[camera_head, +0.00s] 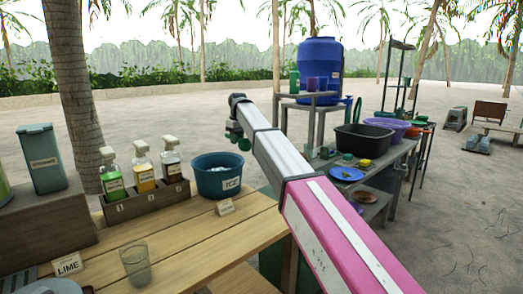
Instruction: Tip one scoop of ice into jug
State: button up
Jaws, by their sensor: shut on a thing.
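A round blue tub (209,183) with a white label reading ICE stands at the back right of the wooden counter, with pale pieces, likely ice, inside. I cannot make out a scoop or a clear jug. My pink and white arm reaches from the lower right to beyond the tub. Small dark green parts show near its far end, but I cannot see any fingers, so my gripper is out of sight.
A wooden caddy (147,201) holds several pump bottles left of the tub. A teal canister (42,160) stands on a raised box at left. A LIME card (68,266) is near the front. Behind my arm is a grey table with a black basin (363,139) and a blue plate.

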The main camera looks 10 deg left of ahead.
jog(key=a+r+n, duration=0.3)
jog(key=a, duration=1.3)
jog(key=shift+d+f+t+y, duration=1)
jog(key=shift+f+y, duration=2.5)
jog(key=shift+f, duration=4.95)
jog(key=s+d, duration=0.2)
jog(key=d, duration=0.3)
jog(key=a+r+g+h, duration=0.2)
jog(key=r+h, duration=0.5)
jog(key=r, duration=0.9)
jog(key=shift+w+a+r, duration=0.25)
jog(key=shift+w+a, duration=0.15)
jog(key=shift+a, duration=0.2)
